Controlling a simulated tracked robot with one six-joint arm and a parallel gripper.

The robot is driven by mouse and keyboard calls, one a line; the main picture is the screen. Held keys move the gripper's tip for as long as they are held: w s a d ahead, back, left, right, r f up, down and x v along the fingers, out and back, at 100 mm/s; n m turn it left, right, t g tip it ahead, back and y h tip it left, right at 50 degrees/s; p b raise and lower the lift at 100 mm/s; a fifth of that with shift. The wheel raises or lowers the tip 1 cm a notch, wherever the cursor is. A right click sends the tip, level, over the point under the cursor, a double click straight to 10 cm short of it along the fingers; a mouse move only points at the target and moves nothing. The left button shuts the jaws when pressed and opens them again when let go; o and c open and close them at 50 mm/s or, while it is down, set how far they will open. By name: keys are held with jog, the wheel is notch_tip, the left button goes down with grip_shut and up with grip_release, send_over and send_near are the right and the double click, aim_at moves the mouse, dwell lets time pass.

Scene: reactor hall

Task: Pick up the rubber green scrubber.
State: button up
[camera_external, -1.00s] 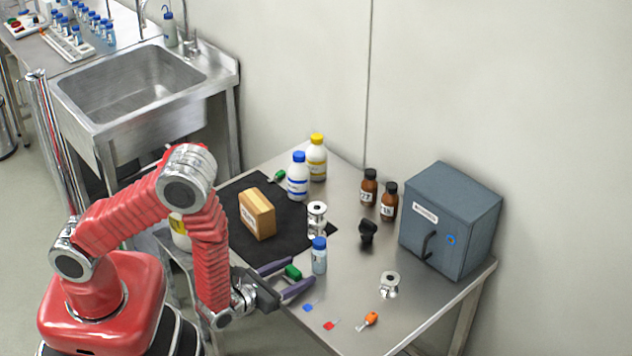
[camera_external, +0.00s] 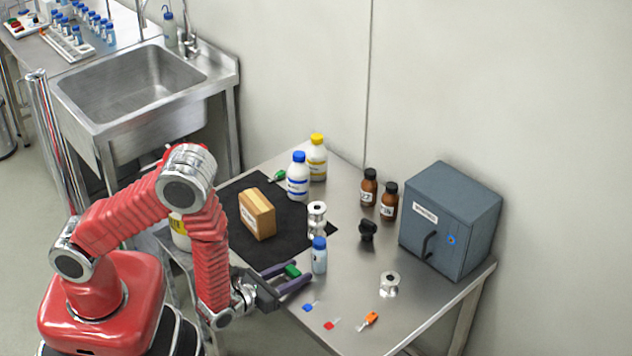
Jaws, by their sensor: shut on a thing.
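The green scrubber (camera_external: 292,271) is a small dark green block near the front edge of the steel table. My gripper (camera_external: 291,274) reaches in from the left, low over the table. Its two purple fingers are shut on the scrubber, one on each side. The fingers hide part of the scrubber. I cannot tell whether it touches the table.
A blue-capped vial (camera_external: 319,256) stands close to the right of my fingertips. A black mat (camera_external: 287,245) holds a cardboard box (camera_external: 257,214) and metal parts (camera_external: 317,216). Small blue (camera_external: 309,307), red (camera_external: 331,324) and orange (camera_external: 371,319) items lie in front. A grey cabinet (camera_external: 450,220) stands right.

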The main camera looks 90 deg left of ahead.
aim_at(294, 269)
jog(key=shift+r, duration=0.1)
jog(key=shift+r, duration=4.9)
